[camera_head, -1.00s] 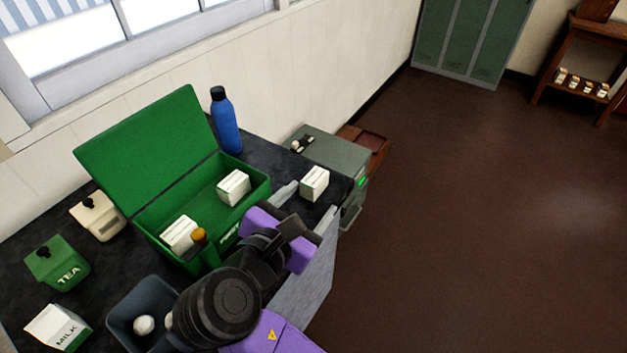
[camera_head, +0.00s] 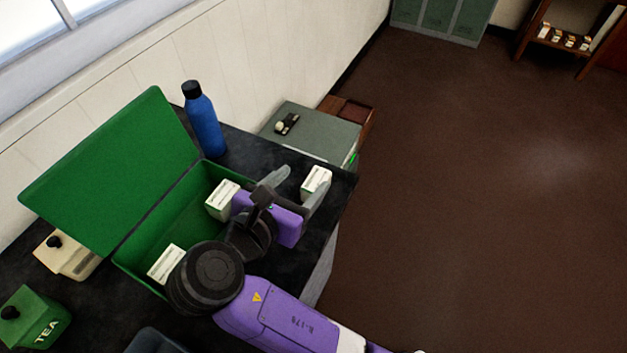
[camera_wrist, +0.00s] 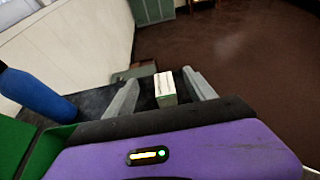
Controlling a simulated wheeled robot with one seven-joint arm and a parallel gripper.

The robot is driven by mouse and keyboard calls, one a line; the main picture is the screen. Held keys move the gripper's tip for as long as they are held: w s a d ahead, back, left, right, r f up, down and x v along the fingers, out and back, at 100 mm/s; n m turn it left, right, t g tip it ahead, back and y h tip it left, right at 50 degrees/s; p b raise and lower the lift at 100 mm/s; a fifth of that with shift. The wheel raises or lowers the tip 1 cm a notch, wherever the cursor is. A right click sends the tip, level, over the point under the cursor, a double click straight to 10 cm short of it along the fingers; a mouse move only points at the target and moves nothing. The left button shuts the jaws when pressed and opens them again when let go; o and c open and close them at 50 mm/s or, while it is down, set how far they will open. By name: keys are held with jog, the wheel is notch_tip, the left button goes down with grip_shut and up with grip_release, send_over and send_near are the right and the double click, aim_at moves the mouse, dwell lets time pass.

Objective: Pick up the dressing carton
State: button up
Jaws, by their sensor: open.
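A white dressing carton (camera_head: 316,181) stands on the dark worktop near its right end, outside the green box. In the wrist view the carton (camera_wrist: 165,88) shows between the two fingers, with a green band along its side. My gripper (camera_head: 298,184) is open, its fingers pointing toward the carton. The finger on the right of the head view partly overlaps the carton's lower edge. I cannot tell whether any finger touches it. Two similar white cartons, one toward the back (camera_head: 222,200) and one toward the front (camera_head: 166,264), sit inside the open green box (camera_head: 140,262).
A blue bottle (camera_head: 204,122) stands behind the green box, whose lid is raised. A grey-green cabinet (camera_head: 315,133) stands beyond the worktop (camera_head: 341,187). A green TEA canister (camera_head: 36,318) and a cream canister (camera_head: 68,257) are at left. Open floor lies to the right.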

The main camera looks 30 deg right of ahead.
send_near(316, 180)
jog(key=x, duration=0.3)
jog(key=shift+s+a+f, duration=0.1)
jog(key=shift+f, duration=0.15)
jog(key=shift+w+d, duration=0.4)
jog(key=shift+d, duration=0.1)
jog(key=shift+x, duration=3.05)
grip_shut()
notch_tip(316, 180, up, 20)
jog(key=p, duration=0.1)
